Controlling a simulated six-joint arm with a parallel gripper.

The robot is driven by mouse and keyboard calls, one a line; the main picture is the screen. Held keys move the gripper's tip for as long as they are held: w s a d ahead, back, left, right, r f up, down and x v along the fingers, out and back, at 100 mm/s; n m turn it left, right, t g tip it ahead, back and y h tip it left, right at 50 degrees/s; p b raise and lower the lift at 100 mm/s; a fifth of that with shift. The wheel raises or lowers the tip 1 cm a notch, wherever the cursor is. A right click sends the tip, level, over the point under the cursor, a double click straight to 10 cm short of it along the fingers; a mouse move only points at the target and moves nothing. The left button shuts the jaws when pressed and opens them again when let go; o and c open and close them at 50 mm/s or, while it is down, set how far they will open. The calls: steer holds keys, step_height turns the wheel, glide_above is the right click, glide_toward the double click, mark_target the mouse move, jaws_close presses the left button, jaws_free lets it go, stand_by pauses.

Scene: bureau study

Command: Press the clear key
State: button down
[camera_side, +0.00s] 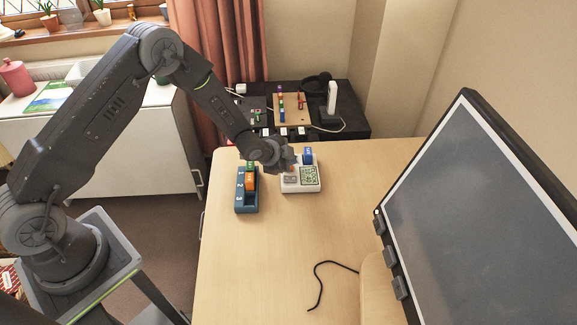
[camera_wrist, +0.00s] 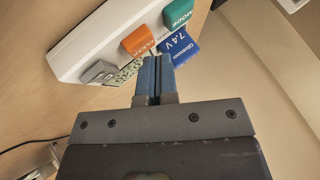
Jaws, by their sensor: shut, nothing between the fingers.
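The white device (camera_side: 300,187) lies on the wooden desk, with a patterned green panel on its top. In the wrist view the device (camera_wrist: 95,35) shows an orange key (camera_wrist: 138,40), a teal key marked MODE (camera_wrist: 178,13) and a grey part (camera_wrist: 98,73). The orange key carries small lettering, hard to read, that may say CLEAR. A blue 7.4 V battery (camera_wrist: 183,48) sits at the device; it also shows in the side view (camera_side: 308,155). My gripper (camera_wrist: 157,58) is shut and empty, its tips close beside the orange key; contact cannot be told.
A blue holder (camera_side: 246,204) with an orange and a green block stands left of the device. A large monitor (camera_side: 480,200) fills the right side. A black cable (camera_side: 325,270) lies on the front desk. A dark table (camera_side: 350,120) with small items stands behind.

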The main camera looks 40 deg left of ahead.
steer(key=shift+f, duration=0.5)
stand_by(0.3)
stand_by(0.4)
steer(key=shift+r, duration=0.95)
steer(key=shift+r, duration=0.1)
steer(key=shift+r, duration=2.4)
